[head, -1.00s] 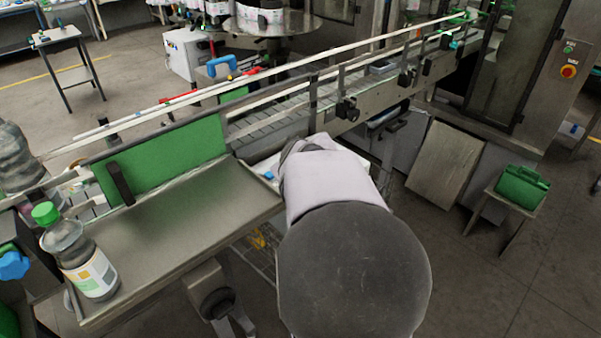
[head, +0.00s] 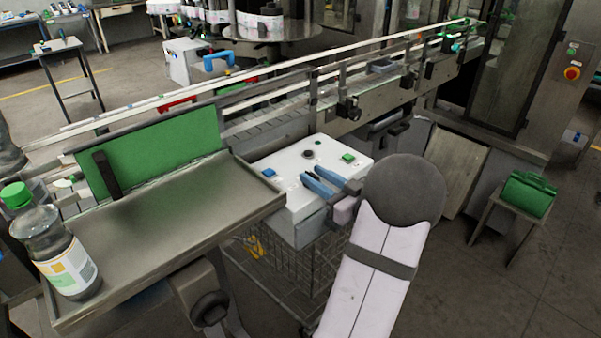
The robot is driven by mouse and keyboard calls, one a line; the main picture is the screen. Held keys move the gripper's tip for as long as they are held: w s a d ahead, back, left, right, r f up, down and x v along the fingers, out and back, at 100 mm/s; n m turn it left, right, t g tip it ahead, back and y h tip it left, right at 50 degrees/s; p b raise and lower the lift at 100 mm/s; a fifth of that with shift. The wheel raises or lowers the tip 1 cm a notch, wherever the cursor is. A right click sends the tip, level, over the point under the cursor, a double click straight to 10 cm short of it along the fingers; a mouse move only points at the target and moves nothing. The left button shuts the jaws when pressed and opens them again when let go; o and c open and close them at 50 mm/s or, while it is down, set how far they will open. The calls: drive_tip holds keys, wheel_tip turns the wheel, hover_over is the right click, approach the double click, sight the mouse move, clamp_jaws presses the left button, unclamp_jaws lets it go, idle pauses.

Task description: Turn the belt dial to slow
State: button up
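The white control box (head: 283,166) stands in front of the conveyor, with its sloped top now in view. On it are a round dark knob (head: 308,154), a green button (head: 348,157) and a blue button (head: 268,173). I cannot read any dial marks. My gripper (head: 310,180) is over the front middle of this panel, its two blue fingers pointing left with a narrow gap between them. A small black part shows at the fingertips; I cannot tell whether it is the belt dial or a finger pad, nor whether the fingers touch it.
A steel tray (head: 170,220) with a green back panel (head: 155,150) lies left of the box. A green-capped bottle (head: 58,245) stands on its left end. The conveyor (head: 290,105) runs behind. A green case (head: 528,193) sits on a stool at right.

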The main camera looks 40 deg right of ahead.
sight(306, 171)
drive_tip(key=shift+s+f+t, duration=0.15)
drive_tip(key=shift+s+t, duration=0.15)
drive_tip(key=shift+s, duration=0.35)
drive_tip(key=shift+w+p, duration=1)
drive_tip(key=shift+w, duration=2.7)
clamp_jaws()
